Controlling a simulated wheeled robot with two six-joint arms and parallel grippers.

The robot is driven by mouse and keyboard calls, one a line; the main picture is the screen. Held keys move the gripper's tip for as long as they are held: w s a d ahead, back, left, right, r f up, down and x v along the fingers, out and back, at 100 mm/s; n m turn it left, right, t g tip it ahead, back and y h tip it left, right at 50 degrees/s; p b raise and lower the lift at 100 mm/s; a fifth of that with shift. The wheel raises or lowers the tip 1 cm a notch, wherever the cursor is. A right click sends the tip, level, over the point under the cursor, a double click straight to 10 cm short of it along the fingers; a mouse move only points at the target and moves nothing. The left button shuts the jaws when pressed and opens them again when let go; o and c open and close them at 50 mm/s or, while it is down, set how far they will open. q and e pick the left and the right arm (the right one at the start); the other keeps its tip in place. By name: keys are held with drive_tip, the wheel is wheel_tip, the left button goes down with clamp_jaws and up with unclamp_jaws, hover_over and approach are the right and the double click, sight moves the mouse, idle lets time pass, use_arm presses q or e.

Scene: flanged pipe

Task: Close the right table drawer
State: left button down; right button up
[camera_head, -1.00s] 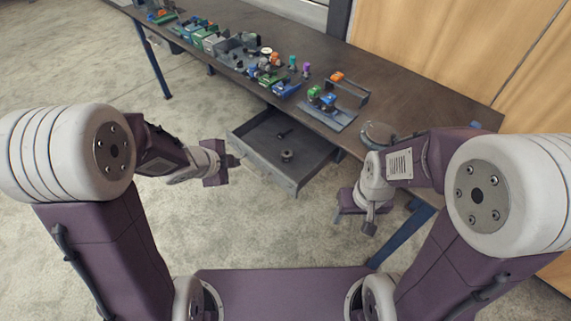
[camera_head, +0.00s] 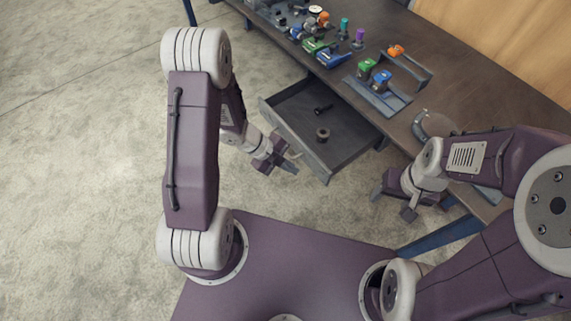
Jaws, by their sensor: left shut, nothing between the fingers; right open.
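A dark ring-like part (camera_head: 322,134) and a small dark bolt-like part (camera_head: 322,109) lie inside. My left gripper (camera_head: 290,165) is shut and empty, just outside the drawer front and close to it; whether it touches cannot be told. My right gripper (camera_head: 392,204) is open and empty, right of the drawer, near the table's front edge.
On the table are a blue-grey fixture (camera_head: 378,97) with green and blue parts, an orange part (camera_head: 396,51) on a bracket, and several coloured parts toward the far left. A blue table leg (camera_head: 440,236) stands below my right arm. The carpet (camera_head: 80,150) at left is clear.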

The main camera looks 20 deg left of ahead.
sight(316, 172)
use_arm(q)
drive_tip(key=shift+w+d+f, duration=0.4)
drive_tip(key=shift+w+d, duration=0.15)
drive_tip(key=shift+d, duration=0.2)
drive_tip(key=shift+w+d+f, duration=0.4)
drive_tip(key=shift+w+d, duration=0.2)
drive_tip(key=shift+d, duration=0.15)
drive_tip(key=shift+w+d+f, duration=0.4)
drive_tip(key=shift+w+d, duration=0.15)
drive_tip(key=shift+d, duration=0.2)
use_arm(e)
drive_tip(key=shift+s+f, duration=0.15)
drive_tip(key=shift+f, duration=0.15)
use_arm(q)
drive_tip(key=shift+w, duration=0.1)
